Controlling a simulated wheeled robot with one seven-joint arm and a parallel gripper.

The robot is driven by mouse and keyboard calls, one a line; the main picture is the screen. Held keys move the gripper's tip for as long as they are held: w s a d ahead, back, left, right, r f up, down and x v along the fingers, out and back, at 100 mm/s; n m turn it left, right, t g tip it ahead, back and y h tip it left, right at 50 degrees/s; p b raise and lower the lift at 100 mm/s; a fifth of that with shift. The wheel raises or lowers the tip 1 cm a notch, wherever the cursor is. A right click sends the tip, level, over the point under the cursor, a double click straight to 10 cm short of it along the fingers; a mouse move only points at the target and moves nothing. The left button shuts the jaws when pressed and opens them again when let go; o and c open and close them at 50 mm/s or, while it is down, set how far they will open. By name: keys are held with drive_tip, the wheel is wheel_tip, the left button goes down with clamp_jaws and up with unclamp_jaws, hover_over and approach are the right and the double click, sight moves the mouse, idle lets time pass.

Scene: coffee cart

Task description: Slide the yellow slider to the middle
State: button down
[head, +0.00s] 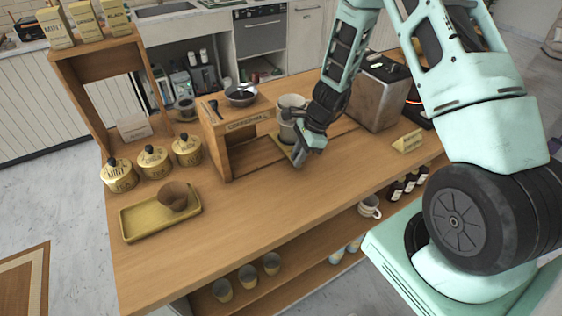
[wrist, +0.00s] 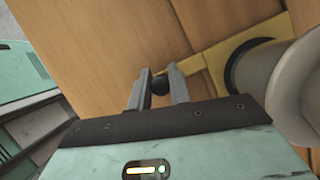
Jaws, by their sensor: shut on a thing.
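The yellow slider (head: 281,149) is a flat yellow piece on the wooden cart, just right of the wooden coffee mill stand. My gripper (head: 298,162) is low over the counter at the slider's front end. In the wrist view my gripper (wrist: 157,88) has its two fingers on either side of the knob, shut on it. A pale cup (head: 290,104) stands over the slider, partly hidden behind my wrist.
The wooden stand (head: 228,150) holds a dark bowl (head: 241,95) on top. A metal box (head: 378,93) and a small yellow sign (head: 408,143) are to the right. A yellow tray (head: 145,227) and several canisters (head: 152,161) are at left. The front counter is clear.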

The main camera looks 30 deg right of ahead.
drive_tip(key=shift+d, duration=1.3)
drive_tip(key=c, duration=1.3)
unclamp_jaws()
drive_tip(key=shift+r, duration=0.1)
drive_tip(key=b+v, duration=0.1)
drive_tip(key=v, duration=1.6)
drive_tip(key=shift+d+b, duration=0.15)
drive_tip(key=shift+b, duration=0.2)
